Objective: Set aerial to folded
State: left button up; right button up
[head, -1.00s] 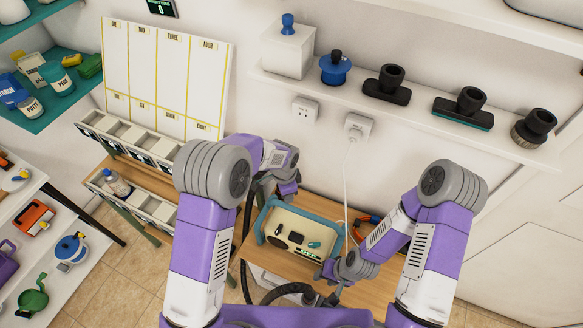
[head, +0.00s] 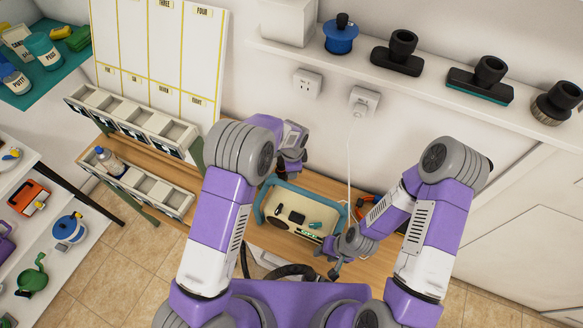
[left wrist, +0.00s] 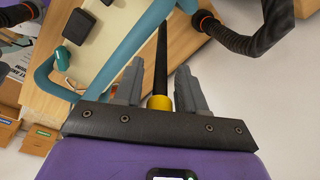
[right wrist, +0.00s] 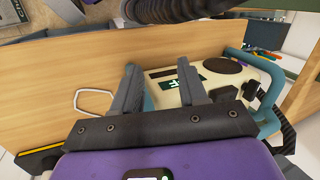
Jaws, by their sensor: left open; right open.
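A cream radio (head: 296,215) with a teal frame handle stands on the wooden bench in the head view; its face with knobs and a lit green display also shows in the right wrist view (right wrist: 165,77). A thin black rod with a yellow end (left wrist: 160,102), apparently the aerial, points toward the left wrist camera. My left gripper (head: 290,165) is open beside the radio's far left side, its fingers on either side of the rod in the left wrist view (left wrist: 159,70). My right gripper (head: 335,266) is open and empty at the radio's near right corner.
A black ribbed hose (left wrist: 258,38) with orange rings passes close to my left gripper. A white plug (head: 363,101) and cord hang behind the radio. A wall shelf (head: 420,88) holds several black fittings. White bins (head: 130,125) stand at left.

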pick_arm(q)
jog(key=shift+f, duration=0.2)
jog(key=shift+c, duration=0.4)
grip_shut()
jog(key=s+d+f+t+y+b, duration=0.2)
jog(key=d+f+y+b, duration=0.1)
jog(key=d+y+b, duration=0.2)
jog(key=shift+s+d, duration=0.15)
jog(key=shift+d, duration=0.15)
